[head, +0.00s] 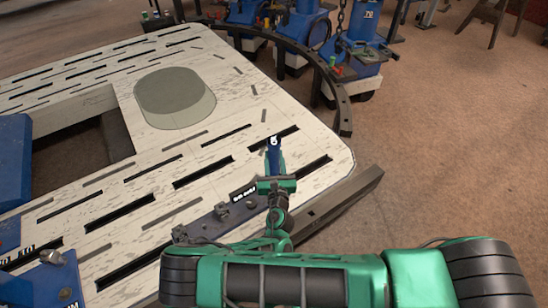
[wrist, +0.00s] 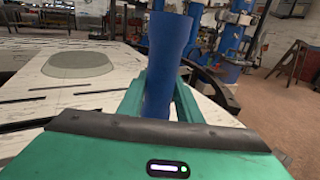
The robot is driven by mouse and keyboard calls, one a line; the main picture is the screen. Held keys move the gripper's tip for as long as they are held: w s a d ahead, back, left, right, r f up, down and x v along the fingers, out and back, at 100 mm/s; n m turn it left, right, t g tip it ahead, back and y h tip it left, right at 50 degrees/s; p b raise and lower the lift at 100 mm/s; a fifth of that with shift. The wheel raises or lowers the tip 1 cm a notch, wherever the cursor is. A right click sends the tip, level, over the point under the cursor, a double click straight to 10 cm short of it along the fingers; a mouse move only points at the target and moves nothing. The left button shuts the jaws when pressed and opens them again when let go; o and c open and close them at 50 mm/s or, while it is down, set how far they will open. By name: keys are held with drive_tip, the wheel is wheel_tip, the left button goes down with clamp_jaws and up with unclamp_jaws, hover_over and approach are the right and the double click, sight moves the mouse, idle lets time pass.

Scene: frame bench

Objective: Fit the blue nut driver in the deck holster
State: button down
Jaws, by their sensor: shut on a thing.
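The blue nut driver (head: 273,157) is in my gripper (head: 276,184), above the right front part of the white slotted deck (head: 150,165). Its top end carries a pale mark. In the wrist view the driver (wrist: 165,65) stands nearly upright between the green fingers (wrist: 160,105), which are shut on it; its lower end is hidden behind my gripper. A dark strip with small metal fittings (head: 222,209) and a black label (head: 243,190) runs along the deck's near edge, just left of my gripper. I cannot tell for certain which fitting is the deck holster.
A grey-green round disc (head: 175,97) lies on the deck. A dark curved rail (head: 325,75) borders the deck's far right. Blue machines (head: 355,60) stand behind it. Blue equipment (head: 45,285) is at lower left. The brown floor (head: 440,150) at right is clear.

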sight(274, 171)
drive_tip(key=shift+f, duration=3.7)
drive_tip(key=c, duration=1.2)
unclamp_jaws()
drive_tip(key=shift+f, duration=0.1)
drive_tip(key=shift+s, duration=0.15)
